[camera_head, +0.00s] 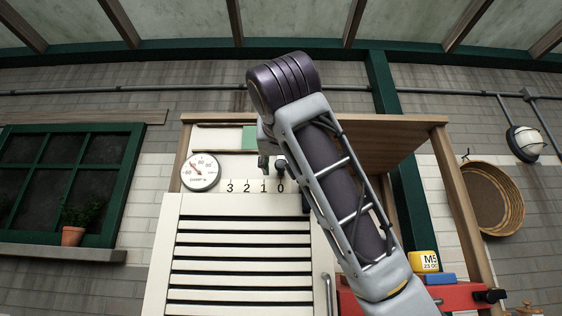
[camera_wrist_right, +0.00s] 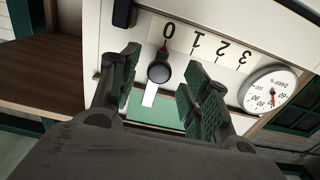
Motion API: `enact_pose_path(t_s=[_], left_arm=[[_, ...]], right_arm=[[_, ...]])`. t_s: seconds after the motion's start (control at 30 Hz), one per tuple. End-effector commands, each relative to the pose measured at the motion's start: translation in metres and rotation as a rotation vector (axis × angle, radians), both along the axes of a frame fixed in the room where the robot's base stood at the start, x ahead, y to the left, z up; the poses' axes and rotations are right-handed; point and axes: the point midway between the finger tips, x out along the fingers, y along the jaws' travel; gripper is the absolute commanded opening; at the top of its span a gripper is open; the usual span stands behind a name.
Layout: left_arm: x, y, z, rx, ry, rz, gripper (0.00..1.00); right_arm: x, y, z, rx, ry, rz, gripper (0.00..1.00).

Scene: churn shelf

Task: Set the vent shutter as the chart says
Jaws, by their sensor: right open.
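The vent shutter (camera_head: 245,240) is a white panel with dark gaps between its slats. Above it is a number strip (camera_head: 237,186) reading 3 2 1 0 from left to right. The strip is upside down in the right wrist view (camera_wrist_right: 208,47). A black knob (camera_wrist_right: 159,72) with a red pointer is near the 0. My right gripper (camera_wrist_right: 158,88) is open, its fingers on either side of the knob; contact cannot be told. In the head view the right gripper (camera_head: 266,160) is partly hidden by my arm. A round damp gauge (camera_head: 200,172) has a red needle. I see no readable chart.
A green panel (camera_wrist_right: 157,114) lies behind the fingers. A wooden hood (camera_head: 400,135) surrounds the panel on the right. A yellow block (camera_head: 424,261) and a blue block (camera_head: 440,279) are at lower right. A basket (camera_head: 490,198) hangs on the right wall.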

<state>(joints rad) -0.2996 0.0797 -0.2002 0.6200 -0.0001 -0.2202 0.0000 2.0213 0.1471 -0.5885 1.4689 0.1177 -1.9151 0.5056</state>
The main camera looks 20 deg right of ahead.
Motion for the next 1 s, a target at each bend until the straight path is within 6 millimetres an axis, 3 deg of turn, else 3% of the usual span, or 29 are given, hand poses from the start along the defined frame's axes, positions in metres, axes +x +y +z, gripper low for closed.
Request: enact_pose_path(t_s=[0.3,0.7,1.0], left_arm=[[0.0,0.0,0.011,0.0,0.0,0.0,0.4],[0.0,0.0,0.012,0.0,0.0,0.0,0.4],[0.0,0.0,0.012,0.0,0.0,0.0,0.4]], right_arm=[[0.028,-0.009,0.002,0.0,0.0,0.0,0.47],[0.033,-0.01,0.0,0.0,-0.001,0.0,0.47],[0.033,-0.01,0.0,0.0,-0.001,0.0,0.11]])
